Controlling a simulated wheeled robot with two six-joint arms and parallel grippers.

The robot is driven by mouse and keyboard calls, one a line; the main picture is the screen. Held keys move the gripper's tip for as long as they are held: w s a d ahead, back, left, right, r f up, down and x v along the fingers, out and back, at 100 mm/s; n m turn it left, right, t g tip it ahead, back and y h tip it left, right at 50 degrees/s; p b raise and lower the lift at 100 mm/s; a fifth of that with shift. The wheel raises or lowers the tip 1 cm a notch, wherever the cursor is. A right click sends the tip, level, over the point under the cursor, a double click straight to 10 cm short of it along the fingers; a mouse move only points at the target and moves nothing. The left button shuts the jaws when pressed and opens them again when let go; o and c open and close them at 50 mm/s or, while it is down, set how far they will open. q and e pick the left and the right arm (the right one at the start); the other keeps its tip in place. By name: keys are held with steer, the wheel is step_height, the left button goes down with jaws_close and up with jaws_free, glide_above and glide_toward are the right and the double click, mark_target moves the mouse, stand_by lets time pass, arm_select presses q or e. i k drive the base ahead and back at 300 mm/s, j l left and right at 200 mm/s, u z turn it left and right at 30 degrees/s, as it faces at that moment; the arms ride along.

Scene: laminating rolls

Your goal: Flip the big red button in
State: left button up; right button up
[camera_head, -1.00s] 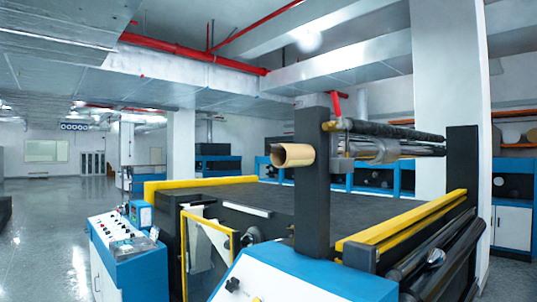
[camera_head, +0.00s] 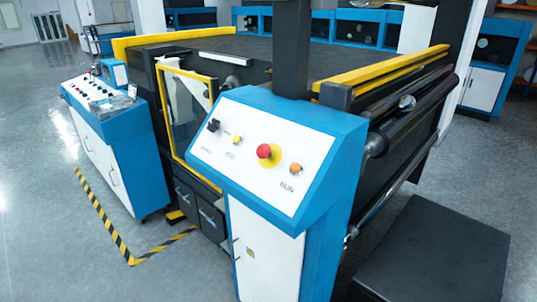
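The big red button (camera_head: 264,151) sits on a yellow base on the sloped white panel (camera_head: 225,158) of a blue control console (camera_head: 300,240). It stands between a small yellow button (camera_head: 237,140) on its left and an orange button (camera_head: 296,168) on its right, above the word RUN. A black knob (camera_head: 214,126) is at the panel's left. Nothing covers the red button. Neither of my grippers is in view.
A large machine with a dark bed (camera_head: 300,62) and yellow rails stands behind the console. A second console (camera_head: 115,150) is at left. A dark platform (camera_head: 435,255) lies at lower right. The floor at left is open, with yellow-black tape (camera_head: 105,222).

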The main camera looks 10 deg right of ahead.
mark_target(263, 151)
steer(key=i+j, duration=0.1)
steer(key=j, duration=0.95)
steer(key=i+j+z, duration=0.15)
steer(key=j, duration=0.9)
